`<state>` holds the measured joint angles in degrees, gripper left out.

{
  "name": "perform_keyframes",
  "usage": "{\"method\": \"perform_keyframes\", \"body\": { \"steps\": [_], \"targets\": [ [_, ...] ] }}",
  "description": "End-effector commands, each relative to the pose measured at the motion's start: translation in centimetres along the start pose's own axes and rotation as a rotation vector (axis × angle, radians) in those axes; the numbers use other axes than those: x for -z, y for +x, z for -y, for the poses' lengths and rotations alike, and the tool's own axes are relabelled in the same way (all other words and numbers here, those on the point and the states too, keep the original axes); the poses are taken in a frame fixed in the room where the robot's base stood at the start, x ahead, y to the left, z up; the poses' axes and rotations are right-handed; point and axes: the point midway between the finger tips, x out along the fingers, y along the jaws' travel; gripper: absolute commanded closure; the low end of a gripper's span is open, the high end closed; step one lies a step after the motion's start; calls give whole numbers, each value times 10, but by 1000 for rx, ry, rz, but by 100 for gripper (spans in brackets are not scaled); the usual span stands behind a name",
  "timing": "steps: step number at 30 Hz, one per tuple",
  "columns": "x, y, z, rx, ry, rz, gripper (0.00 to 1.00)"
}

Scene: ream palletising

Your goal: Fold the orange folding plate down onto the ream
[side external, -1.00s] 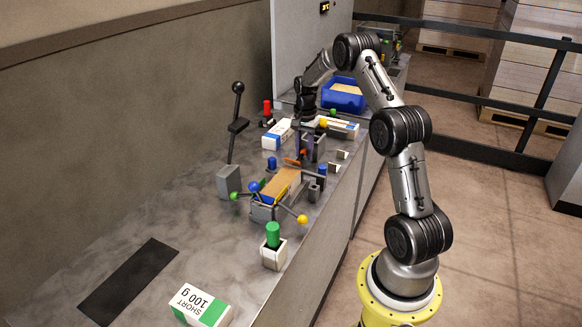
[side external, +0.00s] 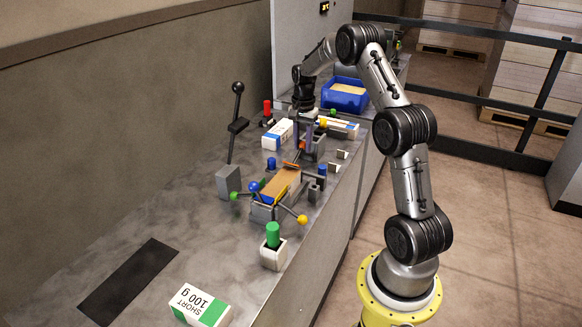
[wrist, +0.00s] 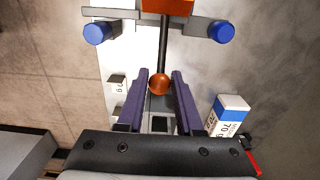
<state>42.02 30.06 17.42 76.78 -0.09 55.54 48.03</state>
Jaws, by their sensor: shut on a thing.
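The orange folding plate (side external: 291,164) shows as a small orange edge at the far end of the fixture in the side view, and at the top of the wrist view (wrist: 168,5). A dark rod runs from it to an orange ball knob (wrist: 159,84). My gripper (wrist: 160,82) has its purple fingers on either side of the knob and is shut on it. In the side view my gripper (side external: 303,147) points down just beyond the fixture. A tan block, apparently the ream (side external: 283,184), lies in the fixture; its far end is partly hidden.
Blue-capped posts (wrist: 97,33) flank the plate. A yellow-, green- and blue-knobbed handle (side external: 254,188) stands at the fixture's near end. A white-and-blue pack (side external: 278,134) lies beside my gripper, and a blue bin (side external: 344,95) stands behind.

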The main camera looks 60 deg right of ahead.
Motion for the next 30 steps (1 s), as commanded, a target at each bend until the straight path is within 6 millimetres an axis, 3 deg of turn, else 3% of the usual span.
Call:
{"method": "perform_keyframes", "body": {
  "steps": [30],
  "targets": [
    [-26, -28, 0, 0, 0, 2, 100]
  ]
}}
